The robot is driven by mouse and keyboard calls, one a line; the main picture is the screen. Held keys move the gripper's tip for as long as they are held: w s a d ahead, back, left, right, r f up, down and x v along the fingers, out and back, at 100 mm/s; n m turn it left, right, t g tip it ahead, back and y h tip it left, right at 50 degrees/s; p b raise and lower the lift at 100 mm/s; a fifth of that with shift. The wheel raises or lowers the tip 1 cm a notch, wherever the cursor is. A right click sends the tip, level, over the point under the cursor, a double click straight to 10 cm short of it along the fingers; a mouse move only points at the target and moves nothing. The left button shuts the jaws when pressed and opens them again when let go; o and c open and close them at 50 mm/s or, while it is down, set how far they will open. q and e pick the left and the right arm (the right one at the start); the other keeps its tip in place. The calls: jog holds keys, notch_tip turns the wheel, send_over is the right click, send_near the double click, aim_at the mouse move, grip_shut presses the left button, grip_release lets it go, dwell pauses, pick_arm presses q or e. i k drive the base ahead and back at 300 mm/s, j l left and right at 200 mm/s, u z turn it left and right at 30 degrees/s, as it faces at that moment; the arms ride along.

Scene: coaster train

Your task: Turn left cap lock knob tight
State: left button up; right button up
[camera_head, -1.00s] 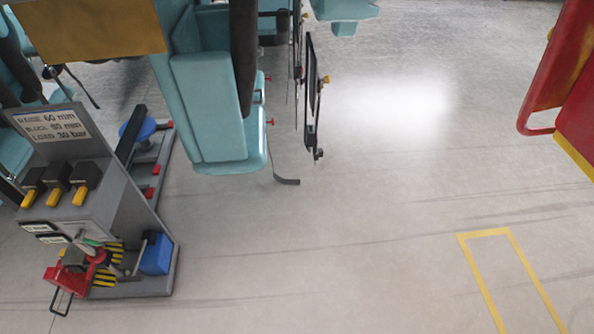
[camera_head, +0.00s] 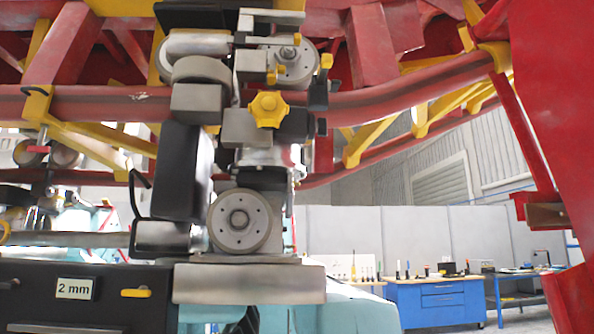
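A yellow star-shaped knob (camera_head: 268,109) sits on the front of a grey and black wheel assembly (camera_head: 245,128), just below the middle of the red track tube (camera_head: 400,92). I cannot tell from this view whether the knob is tight or loose, or whether it is the left cap lock knob. A grey wheel (camera_head: 240,221) with a hub is lower on the assembly, and another wheel (camera_head: 293,63) is above the knob. Neither of my grippers shows in this view.
A black panel labelled "2 mm" (camera_head: 76,289) with a yellow handle (camera_head: 135,292) is at the lower left. A red upright (camera_head: 555,100) stands at the right. A blue workbench (camera_head: 435,302) with tools is in the background, lower right.

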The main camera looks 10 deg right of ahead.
aim_at(321, 124)
jog(key=u, duration=0.35)
jog(key=i+l+u, duration=0.15)
jog(key=l+u, duration=0.25)
jog(key=l, duration=0.3)
jog(key=l+u, duration=0.35)
jog(key=l, duration=0.35)
jog(key=l+u, duration=0.4)
jog(key=l, duration=0.85)
jog(key=k+l, duration=0.1)
jog(key=l, duration=0.4)
